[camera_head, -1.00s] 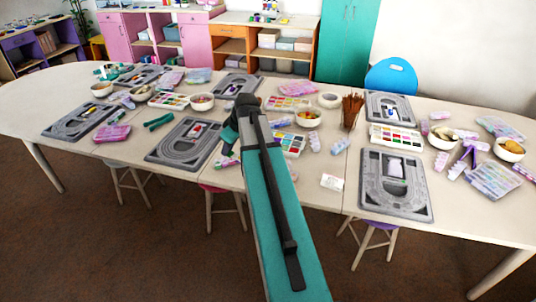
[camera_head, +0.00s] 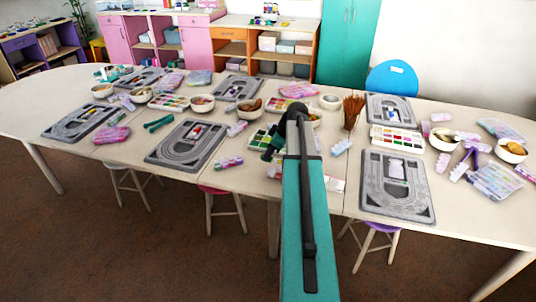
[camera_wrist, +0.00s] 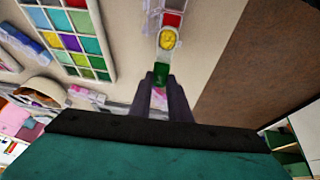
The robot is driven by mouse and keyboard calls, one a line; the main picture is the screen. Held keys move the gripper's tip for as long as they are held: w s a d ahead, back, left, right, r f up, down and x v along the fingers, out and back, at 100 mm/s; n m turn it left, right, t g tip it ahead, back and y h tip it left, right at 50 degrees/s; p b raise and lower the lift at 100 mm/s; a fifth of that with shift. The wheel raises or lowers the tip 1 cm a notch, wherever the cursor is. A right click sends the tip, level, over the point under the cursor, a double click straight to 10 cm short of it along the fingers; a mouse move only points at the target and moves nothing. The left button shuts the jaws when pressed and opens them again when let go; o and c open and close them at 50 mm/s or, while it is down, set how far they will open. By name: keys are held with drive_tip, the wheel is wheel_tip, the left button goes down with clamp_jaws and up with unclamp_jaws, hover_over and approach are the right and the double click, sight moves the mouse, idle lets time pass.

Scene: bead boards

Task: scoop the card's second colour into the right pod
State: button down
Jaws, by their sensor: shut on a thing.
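My gripper (camera_wrist: 160,82) is shut on a small scoop (camera_wrist: 168,39) in the wrist view. The scoop's pale-rimmed round bowl is filled with yellow and lies just beyond the fingertips. Green shows between the fingertips; whether it is the scoop's handle or something below, I cannot tell. Red and grey patches show past the bowl, their object unclear. In the head view my gripper (camera_head: 272,148) is dark and hangs near the front of the table, and the scoop cannot be made out. The white card (camera_head: 335,184) is partly hidden by my arm. Which pod is the right one is unclear.
A paint-like tray of coloured compartments (camera_wrist: 102,46) is left of the scoop in the wrist view. Lilac pods (camera_head: 341,147) (camera_head: 229,163) lie around. Grey bead boards (camera_head: 425,205) and a brush cup (camera_head: 352,112) stand nearby. The table's front edge is close.

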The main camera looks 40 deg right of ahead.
sight(274, 160)
drive_tip(key=shift+f, duration=0.1)
drive_tip(key=shift+s+d+f+t+y+b, duration=0.15)
drive_tip(key=shift+s+f+t+b, duration=0.1)
drive_tip(key=shift+f+b, duration=0.4)
drive_tip(key=shift+s+d+f+t+y+b, duration=0.1)
drive_tip(key=shift+s+f+t+b, duration=0.15)
drive_tip(key=shift+f+b, duration=0.35)
drive_tip(key=shift+s+d+f+t+y+b, duration=0.1)
drive_tip(key=shift+s+f+t+y+b, duration=0.15)
drive_tip(key=shift+f+b, duration=0.35)
drive_tip(key=shift+s+d+r+t+y+b, duration=0.25)
drive_tip(key=shift+s+r+t+b, duration=0.2)
drive_tip(key=shift+t, duration=0.3)
drive_tip(key=shift+s+d+r+t+y+b, duration=0.1)
drive_tip(key=shift+s+r+t+y+b, duration=0.2)
drive_tip(key=shift+t+b, duration=0.35)
drive_tip(key=shift+r+t, duration=0.2)
drive_tip(key=shift+t, duration=0.05)
drive_tip(key=shift+w+r, duration=0.1)
drive_tip(key=shift+r, duration=0.05)
drive_tip(key=shift+s+d+b, duration=0.1)
drive_tip(key=shift+s+b, duration=0.1)
drive_tip(key=shift+b, duration=0.35)
drive_tip(key=shift+r+t+y+b, duration=0.2)
drive_tip(key=shift+t+y+b, duration=0.1)
drive_tip(key=shift+t+y, duration=0.1)
drive_tip(key=shift+s+d+t+b, duration=0.2)
drive_tip(key=shift+t+b, duration=0.1)
drive_tip(key=shift+b, duration=0.5)
